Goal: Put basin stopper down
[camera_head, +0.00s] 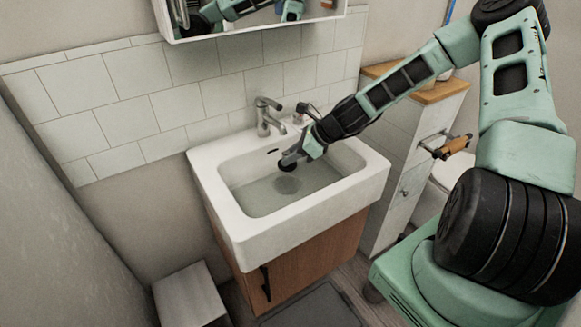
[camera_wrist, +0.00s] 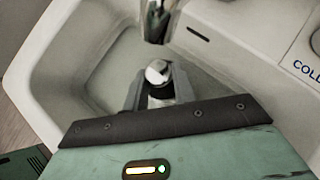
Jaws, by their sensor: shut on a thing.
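The basin stopper shows in the wrist view (camera_wrist: 158,72) as a small round piece with a light, shiny top, between my fingertips. In the head view the stopper (camera_head: 285,166) looks like a small dark disc at the end of my gripper (camera_head: 291,158). My gripper, also in the wrist view (camera_wrist: 160,88), is shut on the stopper and holds it over the basin. The white sink (camera_head: 238,220) has a rectangular basin with a grey bottom. A dark round drain area (camera_head: 287,185) shows on the basin floor, just below the stopper. The stopper appears above the floor, though the exact gap is unclear.
A chrome faucet (camera_head: 266,118) stands at the sink's back, close to my gripper; it also shows in the wrist view (camera_wrist: 156,22). A mirror cabinet (camera_head: 245,18) hangs above. A white cabinet with a wooden top (camera_head: 440,92) stands right of the sink.

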